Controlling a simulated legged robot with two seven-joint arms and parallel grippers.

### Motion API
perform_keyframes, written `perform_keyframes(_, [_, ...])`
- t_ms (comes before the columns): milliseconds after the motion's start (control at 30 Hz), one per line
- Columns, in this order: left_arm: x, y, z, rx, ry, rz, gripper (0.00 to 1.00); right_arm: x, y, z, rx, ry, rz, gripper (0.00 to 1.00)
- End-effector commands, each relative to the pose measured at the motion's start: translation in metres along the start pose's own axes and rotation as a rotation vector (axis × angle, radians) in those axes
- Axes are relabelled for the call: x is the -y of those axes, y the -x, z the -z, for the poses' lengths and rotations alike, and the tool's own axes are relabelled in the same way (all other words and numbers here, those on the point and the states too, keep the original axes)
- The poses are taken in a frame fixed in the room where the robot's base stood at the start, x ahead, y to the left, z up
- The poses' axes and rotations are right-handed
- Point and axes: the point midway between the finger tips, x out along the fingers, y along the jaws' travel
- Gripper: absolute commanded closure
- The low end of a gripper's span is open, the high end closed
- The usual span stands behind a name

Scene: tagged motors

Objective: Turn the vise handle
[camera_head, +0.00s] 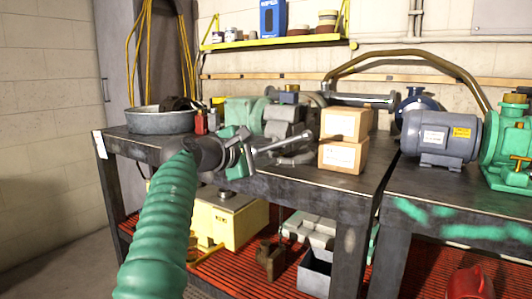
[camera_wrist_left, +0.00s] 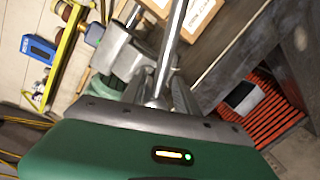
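The grey vise (camera_head: 287,122) stands on the workbench in the head view, and its body also shows in the wrist view (camera_wrist_left: 122,55). Its handle is a bright metal bar (camera_head: 283,143), which runs rightward from beside my gripper. In the wrist view the bar (camera_wrist_left: 174,38) runs from the top edge down to my fingers. My left gripper (camera_head: 246,153) is at the bar's left end, in front of the vise, and shows in the wrist view (camera_wrist_left: 162,98). The bar's near end is between or against the fingers; whether they grip it is unclear. My right gripper is out of view.
Cardboard boxes (camera_head: 343,140) stand right of the vise, close to the bar's far end. A round metal pan (camera_head: 160,120) and a red bottle (camera_head: 200,122) are on the left. A grey motor (camera_head: 440,135) stands on the right bench. A yellow case (camera_head: 225,218) sits below.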

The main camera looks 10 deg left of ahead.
Motion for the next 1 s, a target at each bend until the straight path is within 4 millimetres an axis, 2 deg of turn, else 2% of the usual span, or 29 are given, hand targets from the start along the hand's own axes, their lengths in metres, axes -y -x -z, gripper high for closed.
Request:
perform_keyframes(167, [0.000,0.013,0.001,-0.003,-0.001,-0.003,0.65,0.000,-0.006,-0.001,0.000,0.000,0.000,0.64])
perform_keyframes(367, [0.000,0.067,-0.001,0.002,0.003,-0.005,0.65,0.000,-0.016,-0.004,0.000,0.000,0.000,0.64])
perform_keyframes(500, [-0.001,0.109,-0.001,0.002,0.002,-0.004,0.65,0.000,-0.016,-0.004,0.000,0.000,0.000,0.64])
perform_keyframes(700, [0.000,0.153,-0.001,0.001,0.001,-0.001,0.65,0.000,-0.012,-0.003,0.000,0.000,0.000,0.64])
perform_keyframes(833, [0.001,0.166,0.000,0.000,0.001,0.001,0.65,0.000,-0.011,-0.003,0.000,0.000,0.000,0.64])
perform_keyframes(1000, [0.002,0.168,0.001,-0.001,-0.001,0.002,0.65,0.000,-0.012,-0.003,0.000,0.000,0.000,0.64])
